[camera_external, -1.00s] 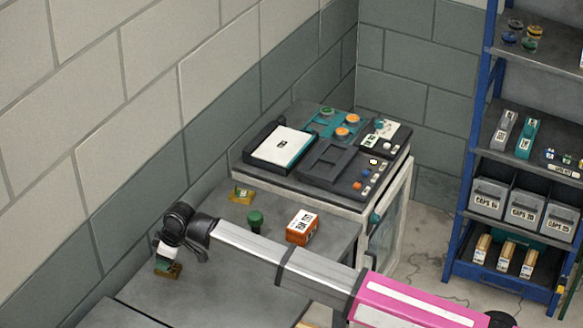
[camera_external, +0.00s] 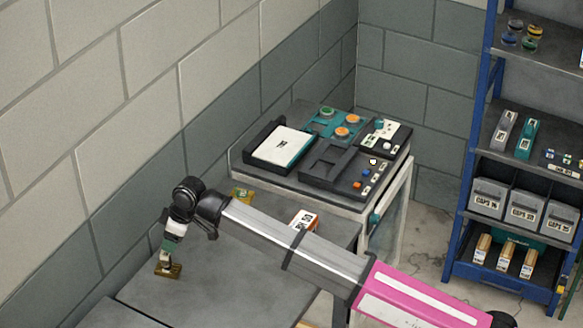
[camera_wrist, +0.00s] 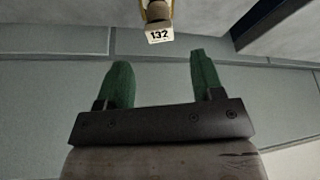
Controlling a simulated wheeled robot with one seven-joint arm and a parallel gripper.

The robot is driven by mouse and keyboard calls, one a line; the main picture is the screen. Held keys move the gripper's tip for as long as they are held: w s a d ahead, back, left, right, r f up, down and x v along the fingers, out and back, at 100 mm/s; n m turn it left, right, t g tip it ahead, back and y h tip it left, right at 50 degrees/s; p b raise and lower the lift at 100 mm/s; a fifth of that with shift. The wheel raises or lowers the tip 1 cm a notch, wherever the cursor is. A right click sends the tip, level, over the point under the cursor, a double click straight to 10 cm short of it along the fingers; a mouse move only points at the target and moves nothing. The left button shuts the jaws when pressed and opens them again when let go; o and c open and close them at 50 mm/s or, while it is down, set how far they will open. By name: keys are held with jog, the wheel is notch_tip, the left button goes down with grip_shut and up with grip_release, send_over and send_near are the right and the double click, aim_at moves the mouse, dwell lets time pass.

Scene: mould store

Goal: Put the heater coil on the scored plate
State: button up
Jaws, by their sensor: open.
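My gripper (camera_external: 168,246) points down above the near left of the grey bench. In the wrist view its green fingers (camera_wrist: 163,84) are apart with nothing between them. Just beyond the fingertips is a small upright piece (camera_wrist: 158,22) labelled 132. It also shows in the external view as a post on a brown base (camera_external: 168,270), standing on the bench under my gripper. I cannot tell whether it is the heater coil. A white plate (camera_external: 284,143) with a dark mark lies in a black frame on the cabinet; I cannot tell whether it is the scored plate.
A small yellow piece (camera_external: 242,195) stands at the bench's back. An orange and white box (camera_external: 304,219) is partly hidden behind my arm. A black tray (camera_external: 328,168) and control panels crowd the cabinet top. A blue shelf rack (camera_external: 470,160) stands at the right.

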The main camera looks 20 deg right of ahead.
jog(key=shift+v, duration=1.4)
